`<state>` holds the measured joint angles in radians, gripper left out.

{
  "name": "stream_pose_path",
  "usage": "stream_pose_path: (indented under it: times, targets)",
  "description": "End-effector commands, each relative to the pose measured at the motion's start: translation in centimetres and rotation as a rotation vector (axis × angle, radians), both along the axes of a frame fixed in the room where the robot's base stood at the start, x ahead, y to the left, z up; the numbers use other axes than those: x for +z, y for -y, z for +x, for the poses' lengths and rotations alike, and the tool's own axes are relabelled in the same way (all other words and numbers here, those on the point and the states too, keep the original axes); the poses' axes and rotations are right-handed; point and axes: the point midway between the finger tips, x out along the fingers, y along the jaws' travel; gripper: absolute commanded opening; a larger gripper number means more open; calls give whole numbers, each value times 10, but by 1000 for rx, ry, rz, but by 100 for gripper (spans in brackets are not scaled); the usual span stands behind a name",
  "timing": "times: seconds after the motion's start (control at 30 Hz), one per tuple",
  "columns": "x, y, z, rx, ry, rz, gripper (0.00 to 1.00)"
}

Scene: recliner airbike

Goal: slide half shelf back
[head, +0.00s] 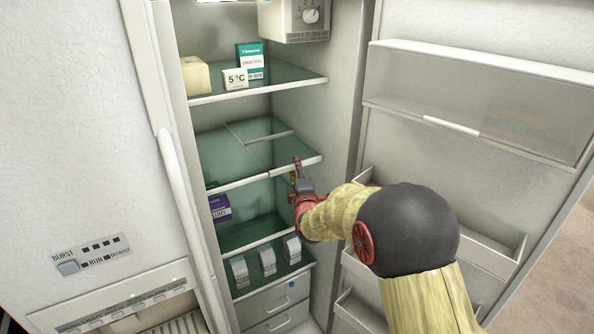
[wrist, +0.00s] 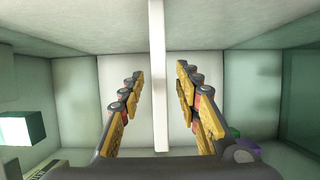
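The middle glass shelf (head: 235,158) in the fridge is split by a seam. Its right part, the half shelf (head: 282,150), has a pale front edge, and a pale bar crosses the glass behind it. My gripper (head: 296,176) is at the front edge of this half shelf, near its right end. In the wrist view my gripper (wrist: 160,72) is open, with one finger on each side of a white shelf edge (wrist: 158,110) that runs vertically through the picture. Gaps show between both fingers and the edge. The forearm hides part of the fridge's lower right.
The upper shelf (head: 300,84) holds a cream block (head: 195,76), a teal box (head: 250,55) and a small white box (head: 235,79). A purple box (head: 220,208) and several white cartons (head: 267,260) stand lower. The open door (head: 485,60) with bins is at right.

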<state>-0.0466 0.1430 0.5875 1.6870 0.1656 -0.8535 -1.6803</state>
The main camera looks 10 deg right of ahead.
Motion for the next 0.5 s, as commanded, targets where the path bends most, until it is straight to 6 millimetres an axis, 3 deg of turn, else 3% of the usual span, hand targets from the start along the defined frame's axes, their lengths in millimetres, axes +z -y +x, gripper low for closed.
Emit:
stream_pose_path:
  times: [0.33,0.5]
  targets:
    - [0,1,6,0,0,0,33]
    - [0,1,6,0,0,0,24]
